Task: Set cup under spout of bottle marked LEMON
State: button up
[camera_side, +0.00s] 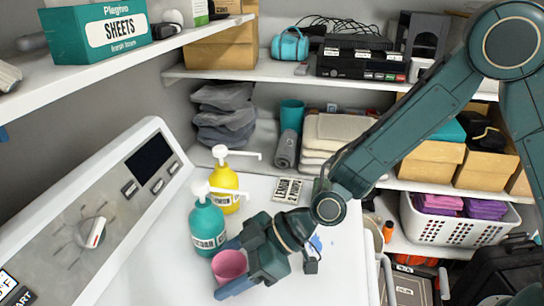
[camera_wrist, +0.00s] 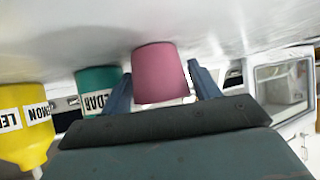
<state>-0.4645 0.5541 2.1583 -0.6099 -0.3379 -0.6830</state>
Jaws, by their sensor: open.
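The pink cup (camera_side: 230,265) stands on the white machine top, in front of the teal pump bottle (camera_side: 207,230). My gripper (camera_side: 233,270) is open with a finger on each side of the cup; the wrist view also shows the cup (camera_wrist: 160,75) between the fingers (camera_wrist: 163,85). I cannot tell whether they touch it. The yellow pump bottle (camera_side: 224,188) stands behind the teal one, its white spout pointing right. In the wrist view, which is upside down, the yellow bottle (camera_wrist: 20,120) reads LEMON and the teal bottle (camera_wrist: 97,78) appears to read CEDAR.
A small printed card (camera_side: 288,190) lies right of the yellow bottle. The sloping control panel (camera_side: 105,215) bounds the left. Shelves (camera_side: 275,72) with boxes and towels stand behind.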

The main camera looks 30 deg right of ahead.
jog(key=shift+x, duration=0.75)
jog(key=c, duration=0.8)
jog(key=shift+o, duration=0.2)
jog(key=shift+r, duration=0.1)
jog(key=shift+r, duration=1.45)
jog(key=shift+s+d+r, duration=0.1)
jog(key=shift+d+r, duration=0.15)
jog(key=shift+d, duration=0.05)
jog(key=s+d, duration=0.2)
jog(key=d, duration=0.3)
jog(key=s+d, duration=0.2)
jog(key=d, duration=0.3)
jog(key=s+d, duration=0.2)
jog(key=d, duration=0.4)
jog(key=shift+s, duration=0.35)
